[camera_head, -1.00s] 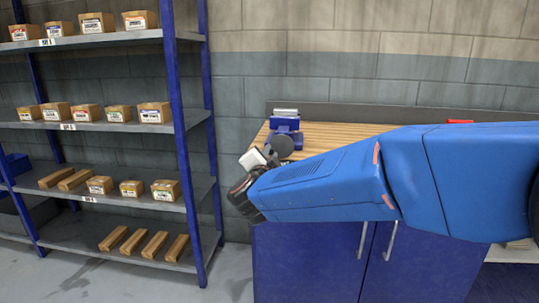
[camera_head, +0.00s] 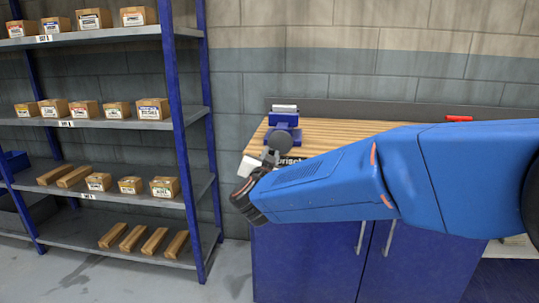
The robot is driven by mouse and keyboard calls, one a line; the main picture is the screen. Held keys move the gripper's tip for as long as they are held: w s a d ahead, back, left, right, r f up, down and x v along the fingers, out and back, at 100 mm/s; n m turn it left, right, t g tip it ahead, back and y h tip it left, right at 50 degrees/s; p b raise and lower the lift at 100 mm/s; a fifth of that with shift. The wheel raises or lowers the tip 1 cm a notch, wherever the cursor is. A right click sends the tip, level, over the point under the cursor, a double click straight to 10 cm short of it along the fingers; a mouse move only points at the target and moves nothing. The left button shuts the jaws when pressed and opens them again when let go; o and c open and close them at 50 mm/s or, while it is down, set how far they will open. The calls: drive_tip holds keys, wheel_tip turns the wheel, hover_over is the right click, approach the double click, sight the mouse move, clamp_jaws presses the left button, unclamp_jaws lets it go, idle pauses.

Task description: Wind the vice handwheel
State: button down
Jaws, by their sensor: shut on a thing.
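The blue vice (camera_head: 284,124) stands on the left end of the wooden bench top (camera_head: 335,132), with pale metal jaws on top. Its dark round handwheel (camera_head: 279,142) faces me at the front of the vice. My gripper (camera_head: 267,156) is at the lower part of the handwheel, at the end of my blue arm. The fingers are small and partly hidden in this view. They appear closed on the handwheel, but the exact grip point is hard to make out. A white block-like part shows beside the wrist.
A blue-posted shelf rack (camera_head: 180,120) with several cardboard boxes (camera_head: 153,108) stands to the left. Blue cabinet doors (camera_head: 310,255) are below the bench. A red object (camera_head: 458,118) lies at the back right of the bench. A grey block wall is behind.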

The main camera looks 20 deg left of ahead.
idle(0.3)
drive_tip(key=shift+w+d+f+n, duration=0.1)
drive_tip(key=shift+d+f+n, duration=0.1)
drive_tip(key=shift+n, duration=0.7)
drive_tip(key=shift+d+f+n, duration=0.15)
drive_tip(key=shift+n, duration=0.75)
drive_tip(key=shift+d+n, duration=0.15)
drive_tip(key=shift+n, duration=0.45)
drive_tip(key=c, duration=1.8)
unclamp_jaws()
drive_tip(key=shift+o, duration=0.2)
